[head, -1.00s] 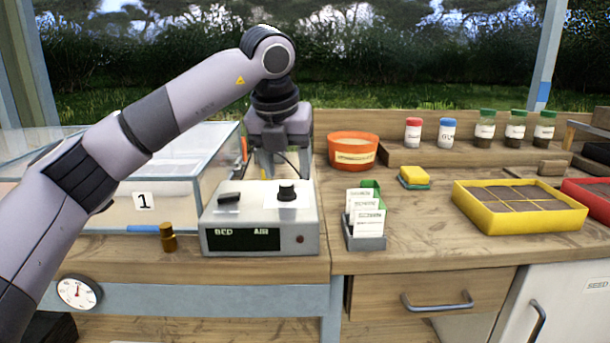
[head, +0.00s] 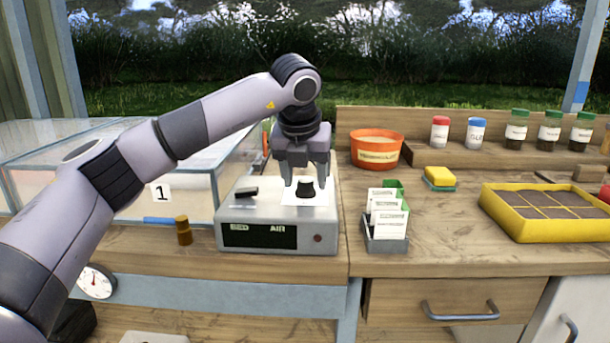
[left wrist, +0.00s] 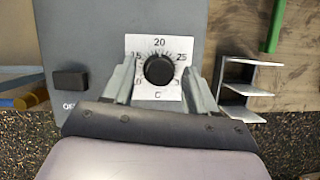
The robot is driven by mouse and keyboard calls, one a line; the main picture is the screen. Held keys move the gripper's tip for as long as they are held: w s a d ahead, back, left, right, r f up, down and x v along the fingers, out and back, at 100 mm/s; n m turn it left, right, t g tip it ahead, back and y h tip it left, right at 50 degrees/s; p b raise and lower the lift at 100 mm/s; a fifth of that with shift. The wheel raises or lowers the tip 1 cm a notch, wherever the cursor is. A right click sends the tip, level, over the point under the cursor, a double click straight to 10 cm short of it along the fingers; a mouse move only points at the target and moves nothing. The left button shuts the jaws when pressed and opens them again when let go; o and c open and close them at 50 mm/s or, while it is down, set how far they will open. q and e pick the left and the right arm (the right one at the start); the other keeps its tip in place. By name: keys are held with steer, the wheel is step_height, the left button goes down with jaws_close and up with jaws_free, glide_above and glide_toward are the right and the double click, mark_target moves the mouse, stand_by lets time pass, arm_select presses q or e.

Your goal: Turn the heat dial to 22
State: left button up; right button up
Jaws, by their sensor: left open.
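The heat dial (head: 305,190) is a black round knob on a white scale plate on top of the grey control box (head: 235,210). In the left wrist view the dial (left wrist: 159,70) sits amid printed marks, with 15, 20 and 25 legible. I cannot make out where its pointer stands. My left gripper (head: 305,183) is over the box, pointing down. Its open fingers (left wrist: 160,75) stand on either side of the dial with a gap to it on each side. My right gripper is not in view.
A black switch (head: 246,193) sits left of the dial on the box. A brown cylinder (head: 183,230) stands front left. A packet rack (head: 386,245) is close on the right, with an orange pot (head: 377,148) behind it. A glass-sided case (head: 195,195) is at left.

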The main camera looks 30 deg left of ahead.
arm_select(q)
steer(key=c, duration=1)
steer(key=shift+c, duration=0.2)
steer(key=m+h+p, duration=0.1)
steer(key=m+p, duration=0.1)
steer(key=m, duration=0.1)
steer(key=shift+a+r+m, duration=0.1)
steer(key=shift+m, duration=0.2)
steer(key=shift+m+h, duration=0.4)
steer(key=shift+m, duration=0.2)
steer(key=o, duration=1)
steer(key=shift+o, duration=0.2)
